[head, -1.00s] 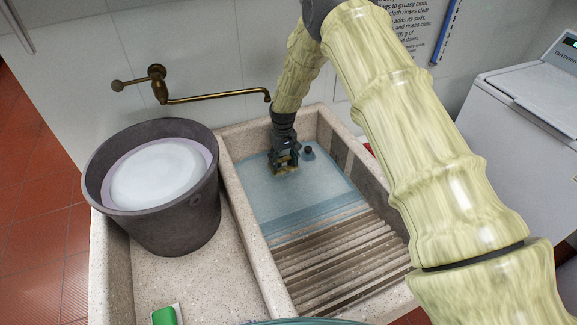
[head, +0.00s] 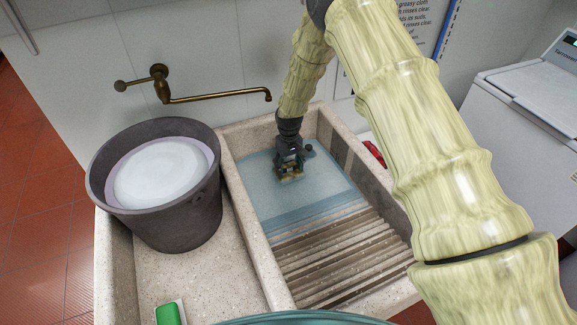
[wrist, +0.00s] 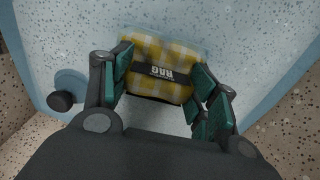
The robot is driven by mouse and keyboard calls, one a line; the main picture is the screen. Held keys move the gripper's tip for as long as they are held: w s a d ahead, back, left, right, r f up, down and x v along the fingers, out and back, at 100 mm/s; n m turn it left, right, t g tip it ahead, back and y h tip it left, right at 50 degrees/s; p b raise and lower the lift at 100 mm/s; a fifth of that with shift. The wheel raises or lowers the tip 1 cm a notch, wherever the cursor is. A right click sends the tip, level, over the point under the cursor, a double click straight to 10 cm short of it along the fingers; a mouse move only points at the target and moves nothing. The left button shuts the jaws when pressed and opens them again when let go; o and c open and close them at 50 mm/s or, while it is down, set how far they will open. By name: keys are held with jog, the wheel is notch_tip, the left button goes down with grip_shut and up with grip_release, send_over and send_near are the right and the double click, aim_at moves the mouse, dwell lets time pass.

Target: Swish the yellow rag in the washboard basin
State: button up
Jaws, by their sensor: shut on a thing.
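The yellow checked rag (wrist: 155,85) has a dark band lettered "RAG" and sits between the teal finger pads of my gripper (wrist: 160,92) in the wrist view. In the head view my gripper (head: 290,174) points down into the far part of the washboard basin (head: 230,190), shut on the rag, with only a little yellow (head: 292,178) showing under it. The rag is in or at the bluish water (head: 265,205); its exact depth is hard to tell. The ribbed slope (head: 340,255) lies on the near side.
A dark stopper-like knob (wrist: 62,101) stands in the basin beside the gripper. A grey bucket (head: 175,225) of whitish liquid stands left of the basin. A brass tap (head: 215,96) reaches over from the wall. A green block (head: 168,314) lies at front left.

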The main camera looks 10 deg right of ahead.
notch_tip(320, 180, up, 18)
jog(key=p, duration=0.9)
dwell(0.7)
dwell(1.0)
